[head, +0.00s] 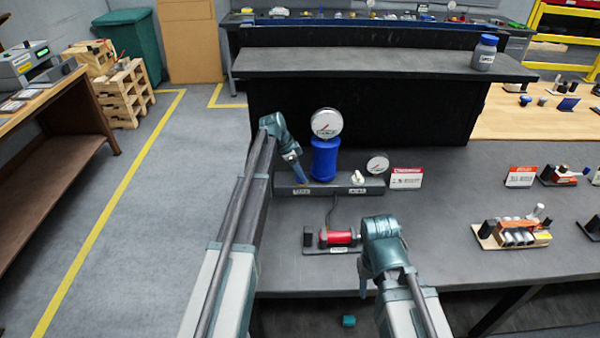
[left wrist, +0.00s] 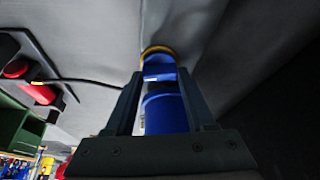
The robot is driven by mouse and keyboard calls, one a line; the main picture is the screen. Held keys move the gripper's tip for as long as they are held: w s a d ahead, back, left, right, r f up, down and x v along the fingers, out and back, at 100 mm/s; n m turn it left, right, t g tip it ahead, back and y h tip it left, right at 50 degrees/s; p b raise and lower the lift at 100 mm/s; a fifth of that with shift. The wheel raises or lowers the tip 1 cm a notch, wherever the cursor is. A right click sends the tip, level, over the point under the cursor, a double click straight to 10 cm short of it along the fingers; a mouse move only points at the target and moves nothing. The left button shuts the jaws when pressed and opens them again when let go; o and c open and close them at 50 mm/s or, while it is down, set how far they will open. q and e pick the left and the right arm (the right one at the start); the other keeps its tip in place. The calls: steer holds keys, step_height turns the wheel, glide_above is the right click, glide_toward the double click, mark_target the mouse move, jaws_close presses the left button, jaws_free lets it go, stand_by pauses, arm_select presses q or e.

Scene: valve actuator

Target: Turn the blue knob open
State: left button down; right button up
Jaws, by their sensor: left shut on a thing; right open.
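The blue knob (head: 324,160) is a tall blue cylinder on a grey base block, with a large round gauge (head: 326,123) at its top. My left gripper (head: 301,178) comes down at its left side. In the left wrist view, blue surfaces (left wrist: 165,112) with a brass-coloured ring at the far end lie between the two fingers of my left gripper (left wrist: 158,80), which is shut on the knob. The exact finger contact is hidden in the head view. My right gripper (head: 363,288) is open and empty, pointing down at the table's front edge.
A white knob (head: 357,178) and smaller gauge (head: 377,164) stand right of the blue knob. A red-handled part (head: 338,238) lies in front, with a cable. A red-and-white sign (head: 406,177) stands further right. The table between there and the orange-block fixture (head: 515,232) is clear.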

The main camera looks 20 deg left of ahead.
arm_select(q)
steer(key=n, duration=0.2)
steer(key=n+t+y, duration=0.1)
steer(key=shift+s+n, duration=0.2)
steer(key=shift+n, duration=0.2)
steer(key=n+y, duration=0.1)
steer(key=n, duration=0.2)
steer(key=shift+d+n+t, duration=0.15)
steer(key=shift+n+t, duration=0.15)
steer(key=shift+t, duration=0.1)
steer(key=n+y, duration=0.1)
steer(key=n, duration=0.3)
steer(key=shift+d+y, duration=0.1)
steer(key=shift+y, duration=0.3)
steer(key=shift+n+y, duration=0.6)
steer(key=shift+n, duration=1.3)
steer(key=shift+c, duration=1.2)
jaws_free()
steer(key=shift+d, duration=0.1)
